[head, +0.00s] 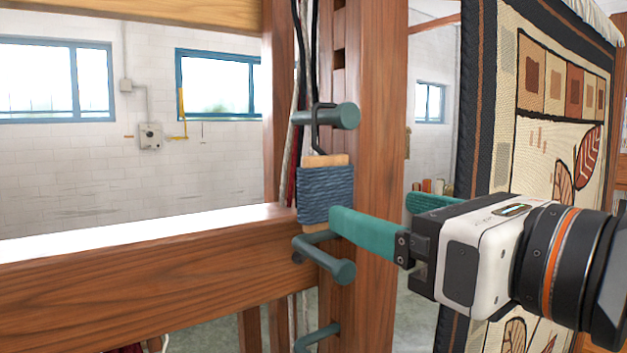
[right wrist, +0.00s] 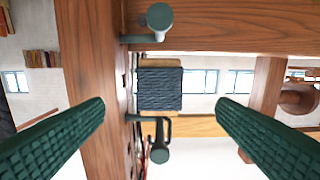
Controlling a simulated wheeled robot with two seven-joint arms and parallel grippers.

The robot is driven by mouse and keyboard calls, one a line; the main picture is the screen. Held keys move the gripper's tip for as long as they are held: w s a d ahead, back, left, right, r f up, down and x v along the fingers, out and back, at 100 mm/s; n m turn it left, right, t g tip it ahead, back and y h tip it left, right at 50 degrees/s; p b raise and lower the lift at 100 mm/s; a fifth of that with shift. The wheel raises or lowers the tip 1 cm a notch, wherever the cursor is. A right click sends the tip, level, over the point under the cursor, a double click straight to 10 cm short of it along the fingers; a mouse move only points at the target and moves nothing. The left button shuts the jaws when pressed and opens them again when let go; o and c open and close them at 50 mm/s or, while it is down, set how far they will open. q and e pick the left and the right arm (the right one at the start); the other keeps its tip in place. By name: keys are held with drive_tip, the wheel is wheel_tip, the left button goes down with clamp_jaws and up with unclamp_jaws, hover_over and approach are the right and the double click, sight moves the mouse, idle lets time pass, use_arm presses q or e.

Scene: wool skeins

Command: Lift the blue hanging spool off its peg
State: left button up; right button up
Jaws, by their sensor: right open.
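The blue spool (head: 325,192) is dark blue yarn wound on a pale wooden core. It hangs upright by a dark loop from a grey-green peg (head: 340,116) on the wooden post. My right gripper (head: 372,208) comes in from the right, open and empty. In the head view its near fingertip shows just right of the spool's lower edge. In the right wrist view the spool (right wrist: 160,88) lies ahead, between the two spread green fingers and apart from both. The peg (right wrist: 159,152) and loop show below it there. My left gripper is not in view.
A second peg (head: 340,270) sticks out just below the spool, and another (head: 318,336) is lower. The wooden post (head: 375,160) stands behind the fingers, and a broad beam (head: 150,272) runs left. A patterned tapestry (head: 510,130) hangs at the right.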

sight(333, 190)
drive_tip(key=p+x, duration=0.1)
drive_tip(key=x, duration=0.1)
drive_tip(key=p+x, duration=0.2)
drive_tip(key=x, duration=0.1)
drive_tip(key=p+x, duration=0.1)
drive_tip(key=x, duration=0.1)
drive_tip(key=shift+w+a+r, duration=0.15)
drive_tip(key=shift+w+r, duration=0.05)
drive_tip(key=shift+r, duration=0.15)
drive_tip(key=shift+w+a+p, duration=0.15)
drive_tip(key=shift+w+p, duration=0.2)
drive_tip(key=shift+w+a+f, duration=0.15)
drive_tip(key=shift+w+a, duration=0.05)
drive_tip(key=shift+w, duration=0.05)
drive_tip(key=shift+w+a+f, duration=0.1)
drive_tip(key=shift+w+a, duration=0.1)
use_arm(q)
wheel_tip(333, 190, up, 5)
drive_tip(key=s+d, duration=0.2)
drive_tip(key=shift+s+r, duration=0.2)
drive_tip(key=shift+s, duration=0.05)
use_arm(e)
drive_tip(key=shift+d, duration=0.1)
drive_tip(key=c, duration=1.1)
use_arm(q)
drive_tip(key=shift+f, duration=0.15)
